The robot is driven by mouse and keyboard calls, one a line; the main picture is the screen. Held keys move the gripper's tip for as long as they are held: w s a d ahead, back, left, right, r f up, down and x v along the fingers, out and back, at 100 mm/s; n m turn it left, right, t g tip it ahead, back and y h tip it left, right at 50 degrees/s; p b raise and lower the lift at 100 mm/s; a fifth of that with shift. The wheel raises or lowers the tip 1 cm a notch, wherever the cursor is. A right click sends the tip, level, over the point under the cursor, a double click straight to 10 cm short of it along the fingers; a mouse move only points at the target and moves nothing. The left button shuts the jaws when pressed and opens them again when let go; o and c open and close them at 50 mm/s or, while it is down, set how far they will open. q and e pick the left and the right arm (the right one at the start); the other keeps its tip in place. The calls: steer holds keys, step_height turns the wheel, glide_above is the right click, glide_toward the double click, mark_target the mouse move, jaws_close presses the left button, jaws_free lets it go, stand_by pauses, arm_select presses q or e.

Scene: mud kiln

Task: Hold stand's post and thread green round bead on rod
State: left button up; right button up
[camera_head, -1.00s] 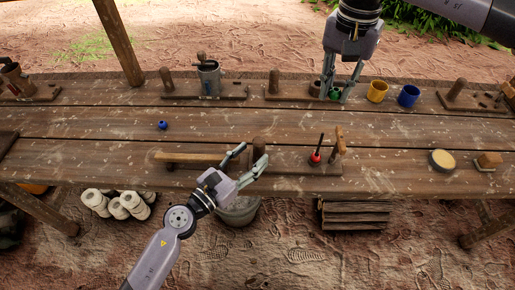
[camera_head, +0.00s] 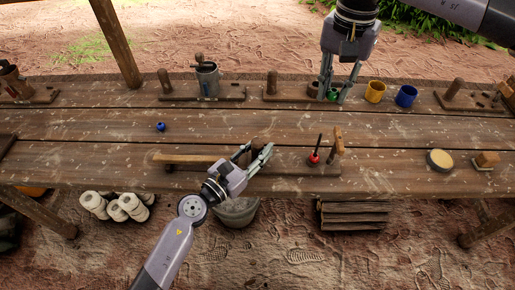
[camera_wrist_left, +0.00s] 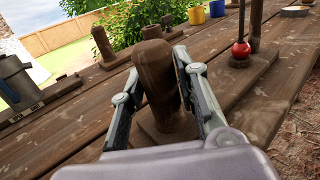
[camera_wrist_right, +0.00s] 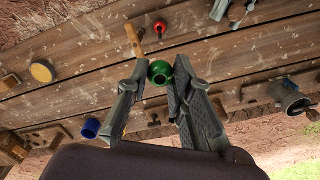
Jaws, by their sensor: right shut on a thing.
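The stand (camera_head: 290,168) is a long wooden board near the table's front edge. Its thick brown post (camera_wrist_left: 158,75) stands upright between the fingers of my left gripper (camera_wrist_left: 165,95), which is open around it. In the head view my left gripper (camera_head: 257,155) largely hides the post. At the stand's right part, a thin dark rod (camera_head: 320,138) rises upright with a red bead (camera_head: 314,158) at its foot. My right gripper (camera_head: 334,94) is shut on the green round bead (camera_wrist_right: 160,73) at the back of the table, far behind the rod. The bead also shows in the head view (camera_head: 333,95).
A wooden upright with a slanted top (camera_head: 337,141) stands just right of the rod. A yellow cup (camera_head: 375,92) and a blue cup (camera_head: 406,96) stand right of my right gripper. A blue bead (camera_head: 160,127) lies at left. The middle planks are mostly clear.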

arm_select(q)
jaws_close()
stand_by(0.7)
arm_select(e)
steer(key=shift+f, duration=2.9)
